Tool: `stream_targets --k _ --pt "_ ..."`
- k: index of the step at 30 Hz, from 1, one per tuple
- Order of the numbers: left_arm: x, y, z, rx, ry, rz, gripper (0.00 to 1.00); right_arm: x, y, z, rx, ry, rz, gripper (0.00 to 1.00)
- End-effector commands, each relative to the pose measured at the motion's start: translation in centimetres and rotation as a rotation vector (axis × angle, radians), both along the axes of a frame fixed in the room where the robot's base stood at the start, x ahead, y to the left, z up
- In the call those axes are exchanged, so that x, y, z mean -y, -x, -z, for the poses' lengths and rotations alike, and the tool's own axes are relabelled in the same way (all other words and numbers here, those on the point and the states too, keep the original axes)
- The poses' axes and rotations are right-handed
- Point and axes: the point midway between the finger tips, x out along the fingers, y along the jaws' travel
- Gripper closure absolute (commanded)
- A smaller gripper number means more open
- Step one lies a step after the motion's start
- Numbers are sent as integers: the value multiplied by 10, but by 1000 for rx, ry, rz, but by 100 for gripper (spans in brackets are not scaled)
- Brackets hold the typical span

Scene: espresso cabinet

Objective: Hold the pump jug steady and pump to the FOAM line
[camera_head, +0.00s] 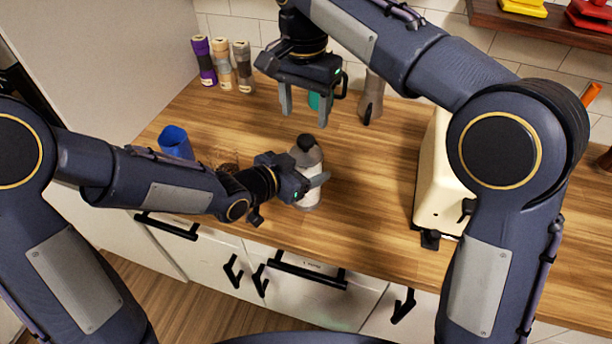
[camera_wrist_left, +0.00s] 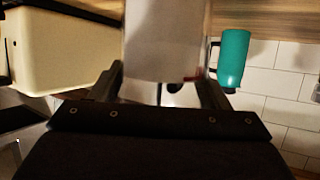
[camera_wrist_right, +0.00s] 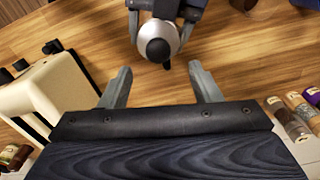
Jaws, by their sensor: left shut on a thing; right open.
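The pump jug (camera_head: 308,152) stands upright on the wooden counter, pale with a dark pump head on top. My left gripper (camera_head: 314,186) is shut on its body from the left. In the left wrist view the jug's pale wall (camera_wrist_left: 165,40) fills the space between the fingers, with a small red mark near the right finger. My right gripper (camera_head: 320,108) is open and empty, above and behind the jug. In the right wrist view the dark pump head (camera_wrist_right: 158,50) lies beyond my open fingers (camera_wrist_right: 160,88). I cannot make out a FOAM line.
A cream machine (camera_head: 436,180) stands to the right. A teal mug (camera_head: 314,101) and a grey grinder-like item (camera_head: 371,95) are behind. A blue cup (camera_head: 175,142) and a clear glass (camera_head: 226,158) are left. Several jars (camera_head: 223,65) stand at the back left.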

Motion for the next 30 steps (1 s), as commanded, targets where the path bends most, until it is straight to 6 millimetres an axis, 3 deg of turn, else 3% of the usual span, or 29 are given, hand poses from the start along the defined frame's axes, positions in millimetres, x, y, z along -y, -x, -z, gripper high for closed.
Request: stream_targets --k 6,14,15,19,21,30 --pt "0 -1 0 1 0 -2 68 -1 0 -21 1 0 0 43" --pt "0 -1 -1 1 0 -2 68 0 0 -24 -1 0 0 43" --pt "0 -1 -1 2 1 -1 29 0 0 -24 -1 0 0 43" --pt "0 -1 -1 2 1 -1 12 0 0 -24 -1 0 0 43" --pt "0 -1 -1 1 0 -1 5 0 0 -24 -1 0 0 43" --pt "-2 1 -1 1 1 -2 5 0 0 -24 -1 0 0 43"
